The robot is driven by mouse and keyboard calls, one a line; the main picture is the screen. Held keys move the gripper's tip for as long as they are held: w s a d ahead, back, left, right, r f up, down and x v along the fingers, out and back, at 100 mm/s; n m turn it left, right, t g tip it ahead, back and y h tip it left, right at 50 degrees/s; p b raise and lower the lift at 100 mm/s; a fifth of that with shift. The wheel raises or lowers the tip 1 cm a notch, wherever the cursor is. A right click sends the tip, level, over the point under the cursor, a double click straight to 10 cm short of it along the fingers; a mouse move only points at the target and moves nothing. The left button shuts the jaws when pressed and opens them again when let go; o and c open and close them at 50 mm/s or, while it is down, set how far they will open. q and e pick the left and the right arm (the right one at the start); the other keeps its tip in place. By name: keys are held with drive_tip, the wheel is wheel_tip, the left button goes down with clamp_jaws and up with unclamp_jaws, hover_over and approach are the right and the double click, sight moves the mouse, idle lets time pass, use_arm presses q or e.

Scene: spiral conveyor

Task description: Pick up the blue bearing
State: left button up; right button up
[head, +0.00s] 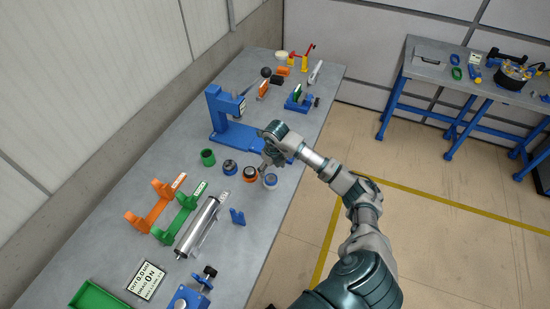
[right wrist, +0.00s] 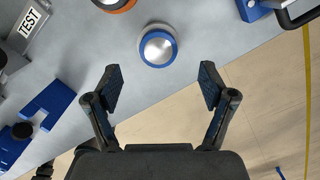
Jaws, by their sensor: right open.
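The blue bearing (head: 270,181), a short round piece with a blue ring and a silver middle, stands on the grey workbench (head: 227,260) near its right edge. In the right wrist view the blue bearing (right wrist: 158,47) lies ahead of the fingers, roughly centred between them. My right gripper (head: 266,165) is over the bench, close to the bearing. In the right wrist view the right gripper (right wrist: 159,88) is open and empty, its two dark fingers spread apart. My left gripper is not in view.
A blue press (head: 222,115) stands behind.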

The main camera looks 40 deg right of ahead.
sight(270, 179)
drive_tip(key=f, duration=0.5)
drive_tip(key=shift+w+a, duration=0.1)
drive_tip(key=shift+a, duration=0.3)
drive_tip(key=shift+w+d+f, duration=0.15)
drive_tip(key=shift+d+f, duration=0.1)
drive_tip(key=shift+f, duration=0.25)
drive_tip(key=shift+d+f, duration=0.15)
drive_tip(key=shift+d, duration=0.15)
drive_tip(key=c, duration=0.4)
drive_tip(key=shift+a, duration=0.3)
drive_tip(key=c, duration=0.8)
drive_tip(key=o, duration=0.5)
drive_tip(key=shift+a, duration=0.1)
drive_tip(key=c, duration=0.7)
drive_tip(key=shift+d+r+p, duration=0.3)
drive_tip(key=shift+r+p, duration=0.25)
drive_tip(key=shift+a+r+p, duration=0.15)
drive_tip(key=shift+r+p, duration=0.55)
drive_tip(key=shift+r, duration=0.35)
